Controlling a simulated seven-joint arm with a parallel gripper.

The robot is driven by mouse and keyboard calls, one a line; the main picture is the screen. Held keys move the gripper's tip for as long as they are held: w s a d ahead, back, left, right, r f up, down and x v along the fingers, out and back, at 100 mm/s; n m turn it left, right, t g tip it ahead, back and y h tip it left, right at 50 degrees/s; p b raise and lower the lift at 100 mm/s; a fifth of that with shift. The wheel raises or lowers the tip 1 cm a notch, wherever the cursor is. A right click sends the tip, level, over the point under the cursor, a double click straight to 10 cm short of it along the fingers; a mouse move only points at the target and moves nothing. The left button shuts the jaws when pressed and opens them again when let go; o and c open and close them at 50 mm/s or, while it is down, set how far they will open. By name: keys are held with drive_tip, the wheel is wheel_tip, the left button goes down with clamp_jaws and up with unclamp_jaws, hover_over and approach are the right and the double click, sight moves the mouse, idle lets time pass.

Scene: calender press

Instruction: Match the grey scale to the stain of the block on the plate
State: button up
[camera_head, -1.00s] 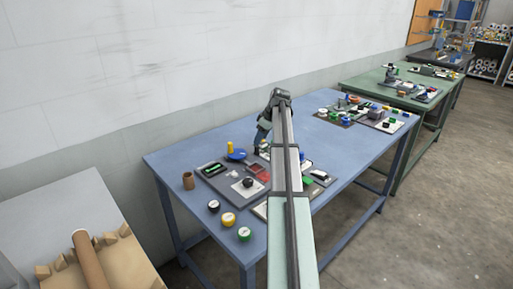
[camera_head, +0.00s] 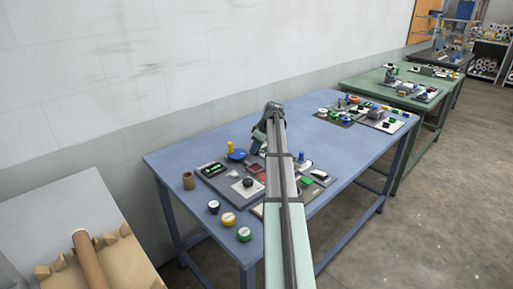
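My arm reaches over the blue table from below. My gripper (camera_head: 256,148) is at its far end, pointing down behind the grey board, and its fingers are too small to make out. The dark grey board (camera_head: 207,183) lies on the table left of my arm. On it are a white plate (camera_head: 237,191) with a small dark block (camera_head: 248,182), a red piece (camera_head: 257,168) and a black piece with green (camera_head: 211,169). I cannot tell which piece is the grey scale, nor see any stain. My arm hides part of the board.
A blue dish (camera_head: 236,155) with a yellow piece stands behind the board. More small items crowd the table's far right.

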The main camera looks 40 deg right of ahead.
clamp_jaws()
idle(0.3)
drive_tip(key=s, duration=1.2)
drive_tip(key=shift+o, duration=1.4)
unclamp_jaws()
drive_tip(key=shift+r, duration=0.1)
drive_tip(key=v, duration=1.3)
drive_tip(key=shift+s+r, duration=0.2)
drive_tip(key=shift+r, duration=0.15)
